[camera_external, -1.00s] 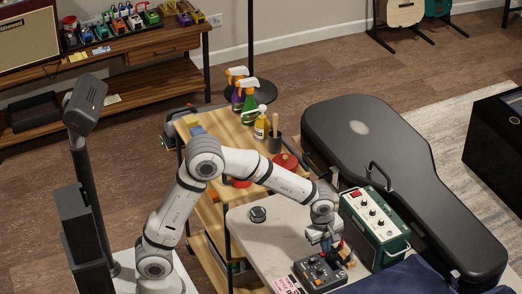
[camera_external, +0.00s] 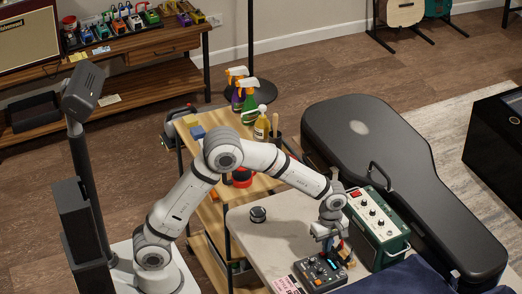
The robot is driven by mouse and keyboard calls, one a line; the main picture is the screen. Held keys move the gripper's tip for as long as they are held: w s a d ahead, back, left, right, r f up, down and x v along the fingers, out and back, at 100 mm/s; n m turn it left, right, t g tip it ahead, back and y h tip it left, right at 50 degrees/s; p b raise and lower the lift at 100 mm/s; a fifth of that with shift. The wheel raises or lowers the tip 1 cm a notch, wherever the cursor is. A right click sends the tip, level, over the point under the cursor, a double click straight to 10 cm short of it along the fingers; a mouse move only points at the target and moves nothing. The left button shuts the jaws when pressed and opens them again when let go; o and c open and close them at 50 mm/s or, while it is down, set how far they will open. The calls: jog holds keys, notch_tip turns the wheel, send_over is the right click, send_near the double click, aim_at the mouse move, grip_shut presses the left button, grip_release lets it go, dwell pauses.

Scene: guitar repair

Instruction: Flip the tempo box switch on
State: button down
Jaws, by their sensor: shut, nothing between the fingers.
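A small dark grey box with knobs on its top (camera_external: 316,276), which looks like the tempo box, lies on the light worktable (camera_external: 262,240) near its front. Its switch is too small to tell on or off. My gripper (camera_external: 330,248) points down just above the back of this box, shut and empty. I cannot tell whether the fingertips touch it. A green amplifier-like box with a red switch and several knobs (camera_external: 374,222) stands upright just right of my gripper.
A black guitar case (camera_external: 400,170) lies behind and right of the green box. Dark blue cloth (camera_external: 410,278) covers the front right. A small round black item (camera_external: 258,214) sits at the table's left. A wooden cart (camera_external: 222,130) holds spray bottles (camera_external: 248,97).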

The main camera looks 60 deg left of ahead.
jog(key=shift+s+f+g, duration=0.15)
jog(key=shift+s+f, duration=0.15)
jog(key=shift+s, duration=0.2)
jog(key=shift+s+f+g, duration=0.15)
jog(key=shift+s+f, duration=0.1)
jog(key=shift+s, duration=0.2)
jog(key=shift+w+r+p, duration=0.15)
jog(key=shift+r+p, duration=0.3)
jog(key=shift+r, duration=0.1)
notch_tip(320, 180, up, 14)
jog(key=p, duration=0.2)
jog(key=shift+w+p, duration=0.4)
jog(key=shift+w, duration=0.05)
